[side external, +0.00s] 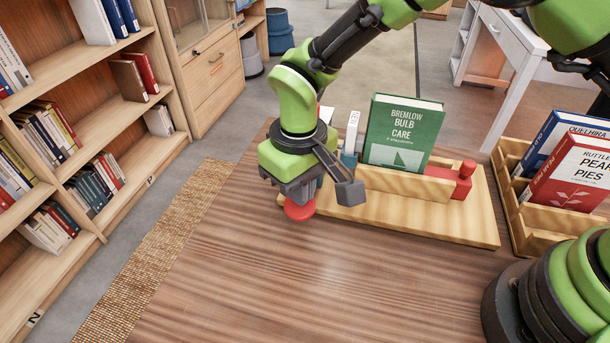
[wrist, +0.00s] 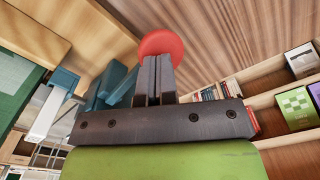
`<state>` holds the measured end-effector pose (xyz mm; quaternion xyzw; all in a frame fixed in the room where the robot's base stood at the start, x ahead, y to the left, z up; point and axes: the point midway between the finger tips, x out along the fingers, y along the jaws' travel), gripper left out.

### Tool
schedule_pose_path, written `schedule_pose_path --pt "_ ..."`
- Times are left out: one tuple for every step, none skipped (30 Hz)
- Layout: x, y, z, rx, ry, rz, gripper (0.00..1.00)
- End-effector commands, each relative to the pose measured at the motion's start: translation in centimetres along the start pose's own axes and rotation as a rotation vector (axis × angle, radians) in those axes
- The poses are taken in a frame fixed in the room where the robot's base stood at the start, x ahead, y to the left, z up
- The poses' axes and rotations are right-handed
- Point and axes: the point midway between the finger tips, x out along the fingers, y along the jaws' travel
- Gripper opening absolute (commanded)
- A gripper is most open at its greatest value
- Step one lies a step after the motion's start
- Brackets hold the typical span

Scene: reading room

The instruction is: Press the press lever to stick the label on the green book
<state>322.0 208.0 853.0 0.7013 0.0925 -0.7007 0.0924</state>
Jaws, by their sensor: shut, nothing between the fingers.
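The green book (side external: 404,133) stands upright in a wooden holder on a light wooden board (side external: 440,223). Its edge shows at the left of the wrist view (wrist: 14,108). The press has a teal body (side external: 349,160) beside the book's left edge, and a white piece (side external: 353,128) stands there. The press lever's round red knob (side external: 299,211) is at the board's left end. It also shows in the wrist view (wrist: 162,43). My gripper (side external: 299,195) is shut and empty, with its fingertips right at the knob; I cannot tell if they touch. My gripper hides much of the lever.
A red block (side external: 462,179) closes the right end of the book's holder. A wooden rack (side external: 535,234) with a blue book (side external: 565,137) and a red book (side external: 573,175) stands at the right. The table's front (side external: 300,295) is clear. Bookshelves (side external: 95,135) stand at the left.

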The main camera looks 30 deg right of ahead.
Motion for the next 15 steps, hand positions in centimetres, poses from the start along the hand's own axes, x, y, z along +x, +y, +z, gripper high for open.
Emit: schedule_pose_path --pt "-0.1 0.0 0.1 0.001 -0.003 0.001 0.0" --pt "-0.2 0.0 0.1 0.001 -0.003 0.0 0.0" --pt "-0.5 0.0 0.0 0.001 -0.002 0.0 0.0" --pt "-0.7 0.0 0.0 0.001 -0.002 0.0 0.0" --pt "-1.0 0.0 0.0 0.001 -0.001 0.0 0.0" --pt "-1.3 0.0 0.0 0.001 0.0 0.0 0.0" --pt "-1.6 0.0 0.0 0.001 -0.001 0.0 0.0" --pt "-1.8 0.0 0.0 0.001 0.0 0.0 0.0" --pt "-2.2 0.0 0.0 0.0 0.001 0.0 0.0" --pt "-2.4 0.0 0.0 0.0 0.0 0.0 0.0" --pt "-2.7 0.0 0.0 0.0 0.0 0.0 0.0" --pt "-3.0 0.0 0.0 0.0 0.001 0.0 0.0" --pt "-3.3 0.0 0.0 0.0 0.001 0.0 0.0" --pt "-3.5 0.0 0.0 0.0 0.0 -0.001 0.0" --pt "-3.9 0.0 0.0 0.0 0.001 -0.001 0.0"
